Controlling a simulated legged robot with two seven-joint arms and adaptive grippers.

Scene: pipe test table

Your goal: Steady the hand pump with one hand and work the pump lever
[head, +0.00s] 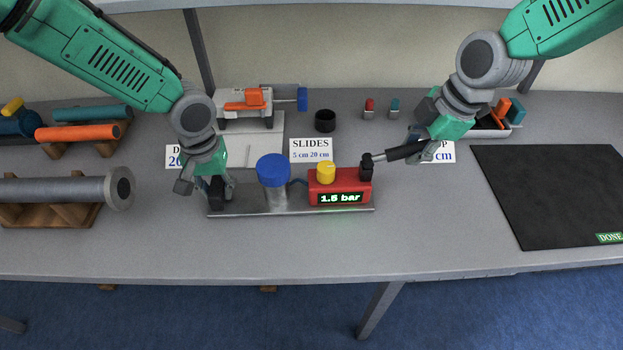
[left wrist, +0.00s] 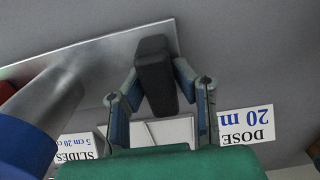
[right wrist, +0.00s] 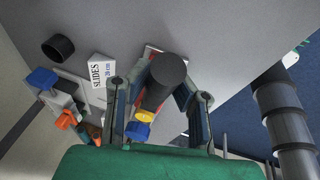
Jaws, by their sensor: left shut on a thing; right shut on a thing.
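The hand pump is a red box (head: 340,187) reading "1.5 bar", with a yellow knob (head: 326,172). It stands on a metal base plate (head: 300,210) beside a steel cylinder with a blue cap (head: 273,170). My left gripper (head: 217,192) is shut on a black grip block (left wrist: 154,78) at the plate's left end. The pump lever (head: 400,152) runs from the black pivot post up to the right. My right gripper (head: 418,148) is shut on the lever's dark handle (right wrist: 167,80), which hides part of the pump in the right wrist view.
Signs, including SLIDES (head: 311,150), stand behind the pump. A clamp device with orange and blue parts (head: 247,103) and a black ring (head: 325,121) are farther back. Pipes on wooden racks (head: 60,190) are left. A black mat (head: 550,195) marked DONE lies right.

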